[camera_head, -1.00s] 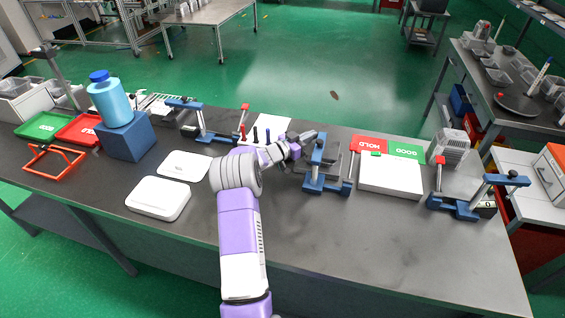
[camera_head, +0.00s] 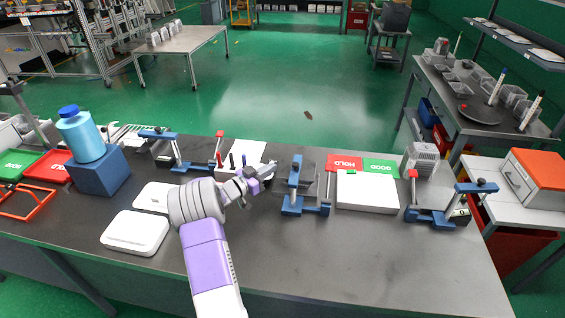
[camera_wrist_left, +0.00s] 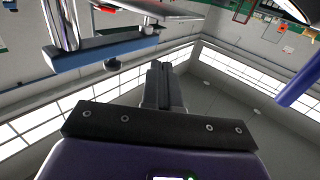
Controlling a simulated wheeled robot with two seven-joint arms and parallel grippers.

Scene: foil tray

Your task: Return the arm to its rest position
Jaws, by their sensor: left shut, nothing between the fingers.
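My left arm comes in from the lower left in the head view. Its left gripper (camera_head: 266,168) is over the dark workbench (camera_head: 265,240), left of a blue fixture stand (camera_head: 292,205). In the left wrist view the fingers of the left gripper (camera_wrist_left: 160,70) are together with nothing between them. A blue bar of a stand (camera_wrist_left: 100,52) shows close by at the upper left of the wrist view. The right gripper is in neither view.
A white box (camera_head: 367,193) with red and green signs stands right of the fixture. Another blue fixture (camera_head: 430,217) is at the right end. White scales (camera_head: 136,232), a blue block (camera_head: 98,172) and a blue bottle (camera_head: 82,137) are at the left. The bench's front right is clear.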

